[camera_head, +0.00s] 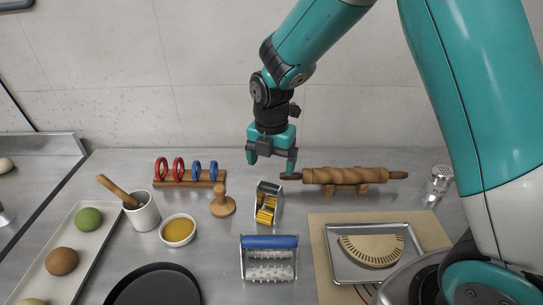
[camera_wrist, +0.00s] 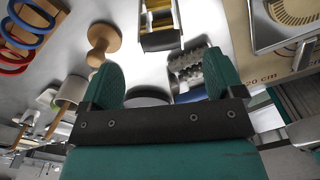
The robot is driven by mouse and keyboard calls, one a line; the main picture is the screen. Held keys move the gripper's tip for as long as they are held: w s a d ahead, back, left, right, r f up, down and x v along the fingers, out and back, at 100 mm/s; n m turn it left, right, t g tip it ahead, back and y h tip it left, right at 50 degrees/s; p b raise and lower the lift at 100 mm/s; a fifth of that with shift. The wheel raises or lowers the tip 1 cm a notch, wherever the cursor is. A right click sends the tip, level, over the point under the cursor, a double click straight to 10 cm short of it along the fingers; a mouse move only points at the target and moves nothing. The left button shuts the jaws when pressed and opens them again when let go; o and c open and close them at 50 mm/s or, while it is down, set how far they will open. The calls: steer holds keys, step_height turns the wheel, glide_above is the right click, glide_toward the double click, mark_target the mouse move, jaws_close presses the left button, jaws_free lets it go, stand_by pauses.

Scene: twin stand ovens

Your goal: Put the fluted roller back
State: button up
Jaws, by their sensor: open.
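A wooden roller with spiral flutes (camera_head: 340,175) lies level across a small wooden cradle (camera_head: 362,188) near the back wall. I take it as the fluted roller; its left handle end is just right of and below my gripper. My gripper (camera_head: 271,163) hangs fingers down above the back of the counter, open, with nothing between its fingers. In the wrist view my gripper (camera_wrist: 162,65) also shows spread and empty. I cannot make out the wooden roller in the wrist view.
A yellow roller in a metal frame (camera_head: 267,203) and a blue-handled spiked roller (camera_head: 269,242) are in front of my gripper. A ring rack (camera_head: 190,183) and wooden stamp (camera_head: 223,206) stand left. A metal tray (camera_head: 343,267) lies right, a shaker (camera_head: 438,186) farther right.

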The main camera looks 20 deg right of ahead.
steer(key=s+a+r+m+y, duration=0.2)
steer(key=s+r+m, duration=0.5)
steer(key=s+m, duration=0.3)
steer(key=s+a+r+m+y, duration=0.2)
steer(key=s+a+r+m, duration=0.1)
steer(key=s+r+m, duration=0.4)
steer(key=s+m, duration=0.3)
steer(key=s, duration=0.4)
steer(key=shift+a, duration=0.2)
